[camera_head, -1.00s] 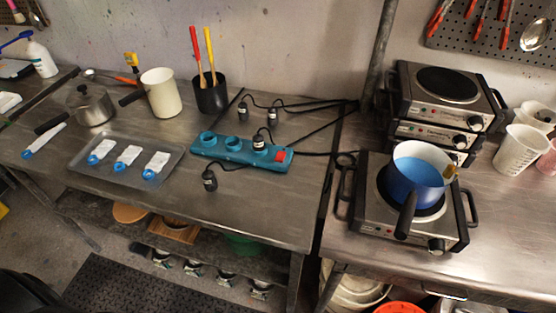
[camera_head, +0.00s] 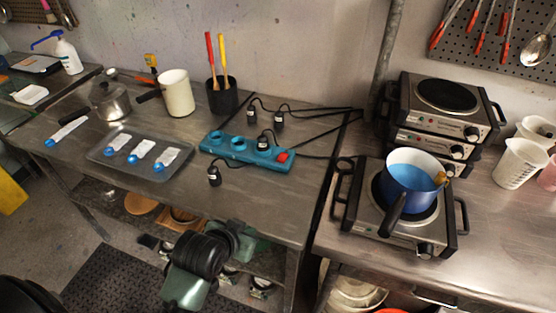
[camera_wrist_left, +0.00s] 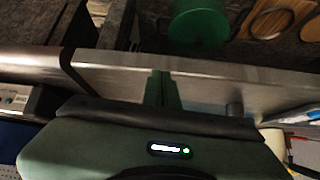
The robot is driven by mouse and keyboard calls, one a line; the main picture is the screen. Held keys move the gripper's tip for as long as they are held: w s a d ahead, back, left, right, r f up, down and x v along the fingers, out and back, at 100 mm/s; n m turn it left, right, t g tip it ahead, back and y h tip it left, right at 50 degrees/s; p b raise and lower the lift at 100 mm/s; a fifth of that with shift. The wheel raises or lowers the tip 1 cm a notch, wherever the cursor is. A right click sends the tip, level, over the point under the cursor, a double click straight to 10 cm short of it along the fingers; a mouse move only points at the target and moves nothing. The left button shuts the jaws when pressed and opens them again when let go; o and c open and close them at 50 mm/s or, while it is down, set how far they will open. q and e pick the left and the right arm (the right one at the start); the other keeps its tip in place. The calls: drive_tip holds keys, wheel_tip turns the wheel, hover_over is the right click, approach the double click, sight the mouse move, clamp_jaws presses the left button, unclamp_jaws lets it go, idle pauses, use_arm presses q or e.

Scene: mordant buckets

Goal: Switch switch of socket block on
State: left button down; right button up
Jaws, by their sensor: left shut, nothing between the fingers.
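The teal socket block (camera_head: 245,150) lies on the metal table. Its red switch (camera_head: 282,156) is at its right end. A black plug (camera_head: 263,143) sits in the socket nearest the switch, and the other two sockets look empty. I cannot tell the switch's position. My left gripper (camera_head: 243,240) is in front of the table's front edge, below and apart from the block. In the left wrist view its green fingers (camera_wrist_left: 161,88) are together and empty, with the metal table edge close behind. The block is not recognisable there. My right gripper is not in view.
Loose black plugs (camera_head: 214,175) and cables lie around the block. A grey tray (camera_head: 112,165) with labelled tubes is to the left. A black cup (camera_head: 223,97) with sticks stands behind. A hot plate (camera_head: 372,222) with a blue pot (camera_head: 408,180) is at right.

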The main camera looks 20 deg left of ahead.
use_arm(q)
drive_tip(key=w+r+t, duration=0.2)
drive_tip(key=w+r, duration=0.3)
drive_tip(key=w, duration=0.3)
drive_tip(key=w+r+n+t, duration=0.1)
drive_tip(key=w+r+t, duration=0.2)
drive_tip(key=w+r, duration=0.2)
drive_tip(key=w, duration=0.2)
drive_tip(key=shift+w+t, duration=0.3)
drive_tip(key=shift+w, duration=0.05)
drive_tip(key=shift+a, duration=0.1)
drive_tip(key=p, duration=0.2)
hover_over(283, 157)
drive_tip(key=s, duration=0.3)
drive_tip(key=f, duration=0.3)
drive_tip(key=shift+a+f, duration=0.2)
wheel_tip(283, 157, down, 3)
drive_tip(key=shift+s+r, duration=0.1)
drive_tip(key=shift+r, duration=0.1)
drive_tip(key=shift+s+f, duration=0.2)
drive_tip(key=shift+f, duration=0.5)
drive_tip(key=shift+f, duration=0.2)
